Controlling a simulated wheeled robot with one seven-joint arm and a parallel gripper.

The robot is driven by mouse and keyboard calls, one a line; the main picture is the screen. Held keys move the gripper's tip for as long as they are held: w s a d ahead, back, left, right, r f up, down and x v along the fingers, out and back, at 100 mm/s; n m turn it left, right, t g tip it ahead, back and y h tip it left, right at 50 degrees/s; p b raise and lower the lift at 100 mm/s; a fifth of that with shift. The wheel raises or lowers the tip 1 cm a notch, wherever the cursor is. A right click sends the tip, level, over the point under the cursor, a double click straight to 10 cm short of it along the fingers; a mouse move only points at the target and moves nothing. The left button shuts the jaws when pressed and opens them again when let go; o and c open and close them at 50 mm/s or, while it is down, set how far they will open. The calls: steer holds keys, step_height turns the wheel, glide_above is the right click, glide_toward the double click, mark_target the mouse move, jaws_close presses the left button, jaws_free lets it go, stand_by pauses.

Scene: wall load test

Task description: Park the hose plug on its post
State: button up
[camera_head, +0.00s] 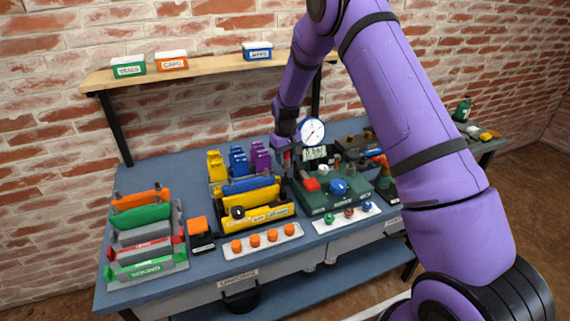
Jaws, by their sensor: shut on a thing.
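My gripper (287,158) points down at the back left of the green test rig (315,202), left of the round white gauge (312,131). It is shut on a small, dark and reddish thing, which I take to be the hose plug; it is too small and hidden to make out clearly. Short upright pieces stand at the rig's back right; I cannot tell which one is the plug's post.
Yellow, blue and purple clamps (261,157) stand left of my gripper. A yellow tray (263,218) with a blue bar and a white strip of orange knobs (265,243) are in front. A shelf (205,71) with labelled boxes hangs above. My arm covers the bench's right part.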

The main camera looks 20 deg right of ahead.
steer(key=w+d, duration=0.1)
steer(key=w, duration=0.1)
steer(key=w+d+f, duration=0.1)
steer(key=w, duration=0.1)
steer(key=w+f, duration=0.1)
steer(key=w, duration=0.2)
steer(key=shift+w+d+f, duration=0.1)
steer(key=shift+d+f, duration=0.1)
steer(key=shift+d, duration=0.2)
step_height(320, 180, down, 4)
steer(key=shift+r, duration=0.2)
steer(key=shift+f, duration=0.5)
steer(key=shift+f, duration=1.25)
steer(key=o, duration=1.4)
steer(key=shift+a, duration=0.1)
steer(key=shift+a, duration=0.15)
steer(key=shift+c, duration=0.5)
